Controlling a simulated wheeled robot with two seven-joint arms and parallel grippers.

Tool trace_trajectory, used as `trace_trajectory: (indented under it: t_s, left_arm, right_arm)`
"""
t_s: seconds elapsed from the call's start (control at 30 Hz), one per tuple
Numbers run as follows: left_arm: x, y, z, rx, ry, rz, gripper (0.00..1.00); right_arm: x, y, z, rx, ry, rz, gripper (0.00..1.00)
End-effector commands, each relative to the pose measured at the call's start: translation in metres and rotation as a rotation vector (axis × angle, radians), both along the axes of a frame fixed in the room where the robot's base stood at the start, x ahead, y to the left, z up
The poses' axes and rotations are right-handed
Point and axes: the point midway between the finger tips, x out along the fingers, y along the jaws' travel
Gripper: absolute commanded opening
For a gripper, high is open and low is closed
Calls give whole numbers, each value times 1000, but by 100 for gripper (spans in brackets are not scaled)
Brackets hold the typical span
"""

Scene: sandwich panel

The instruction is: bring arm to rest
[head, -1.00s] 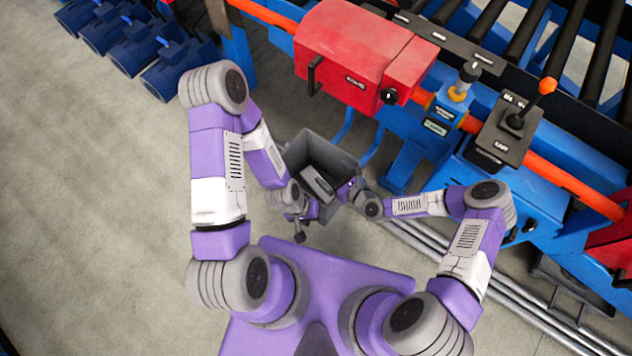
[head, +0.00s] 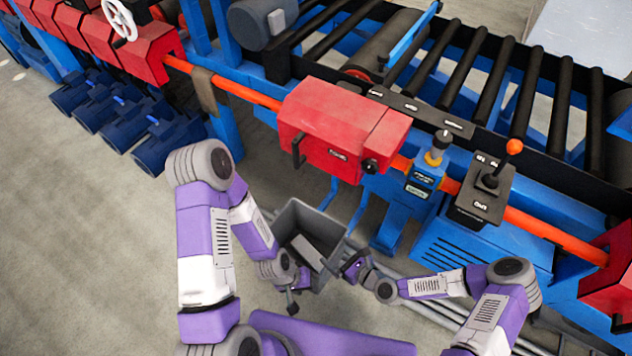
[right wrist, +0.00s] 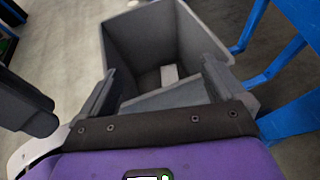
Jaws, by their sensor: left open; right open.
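My right gripper (head: 350,266) is open in front of a grey bin (head: 322,224), near its right front edge. In the right wrist view, the two dark fingers of the right gripper (right wrist: 162,98) are spread wide and nothing is between them; the bin (right wrist: 140,42) lies beyond. My left gripper (head: 296,288) is open at the bin's lower left side; its fingers are small and partly hidden. Both arms are bent inward, with the grippers apart. I cannot tell whether either one touches the bin.
A blue machine frame with a red housing (head: 338,128), a lever box (head: 482,195) and black rollers (head: 492,84) stands behind and to the right. An orange rail (head: 550,232) runs along it. Blue motors (head: 165,145) sit at left. Grey floor (head: 80,240) is clear at lower left.

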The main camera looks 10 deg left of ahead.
Motion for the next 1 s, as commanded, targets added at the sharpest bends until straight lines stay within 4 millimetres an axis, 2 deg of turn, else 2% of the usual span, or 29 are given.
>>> trace_trajectory:
  t_s: [0.23,0.37,0.67,0.8,1.0]
  left_arm:
    - [0,0,1,0,0,0,43]
    - [0,0,8,0,0,0,43]
    - [0,0,34,0,0,0,43]
    - [0,0,46,0,0,0,43]
    - [0,0,62,0,0,0,43]
  right_arm:
    - [-1,0,1,-14,-6,10,97]
    - [-11,-3,4,-120,-58,89,97]
    - [-57,-33,17,-591,-317,539,97]
    - [-78,-55,30,-772,-440,786,97]
    - [-105,-87,55,-956,-608,1148,97]
